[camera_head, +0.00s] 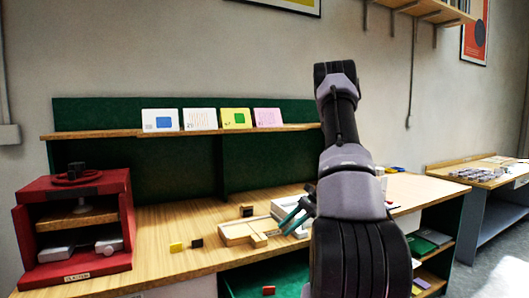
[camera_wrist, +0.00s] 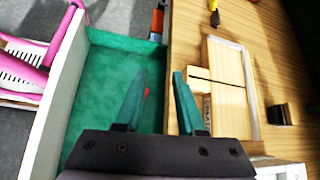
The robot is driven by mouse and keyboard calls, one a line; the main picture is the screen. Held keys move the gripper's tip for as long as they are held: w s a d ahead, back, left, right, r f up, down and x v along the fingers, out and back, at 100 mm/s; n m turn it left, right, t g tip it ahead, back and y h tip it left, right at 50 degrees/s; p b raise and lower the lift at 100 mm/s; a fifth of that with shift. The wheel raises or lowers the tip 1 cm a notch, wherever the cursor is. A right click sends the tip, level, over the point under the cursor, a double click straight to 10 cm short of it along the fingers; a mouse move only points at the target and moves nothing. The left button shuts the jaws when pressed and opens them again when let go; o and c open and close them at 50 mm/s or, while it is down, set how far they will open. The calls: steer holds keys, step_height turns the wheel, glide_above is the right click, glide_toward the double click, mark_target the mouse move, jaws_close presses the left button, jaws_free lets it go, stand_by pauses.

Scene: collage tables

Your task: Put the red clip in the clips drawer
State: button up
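A small red piece (camera_head: 268,290), which looks like the red clip, lies in an open green-lined drawer (camera_head: 290,274) below the table's front edge. In the wrist view a bit of red (camera_wrist: 147,92) shows beside the left finger, over the green drawer floor (camera_wrist: 112,75); the finger hides the rest. My gripper (camera_head: 291,214) has teal fingers that stand apart with nothing between them. In the wrist view the gripper (camera_wrist: 160,74) is above the drawer's right side, near the table edge. I cannot read any drawer label.
A wooden tray (camera_head: 236,231) and small dark and yellow blocks (camera_head: 176,247) stand on the table. A red cabinet (camera_head: 120,205) stands at the left. Cards (camera_head: 200,119) line the shelf. Pink items (camera_wrist: 46,50) lie left of the drawer. A side table (camera_head: 470,172) is at right.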

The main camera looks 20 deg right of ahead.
steer(key=s+a+r+n+h, duration=0.3)
steer(key=a+r, duration=0.3)
steer(key=r, duration=0.5)
steer(key=s+a+r+n+h, duration=0.2)
steer(key=s+a+r+n, duration=0.3)
steer(key=r, duration=0.5)
steer(key=s+a+r+n+t+h, duration=0.3)
steer(key=s+a+r+n+t, duration=0.1)
steer(key=s+r, duration=0.6)
steer(key=shift+s+a+t, duration=0.9)
steer(key=shift+s+a, duration=0.05)
steer(key=shift+a, duration=0.45)
steer(key=shift+r, duration=0.1)
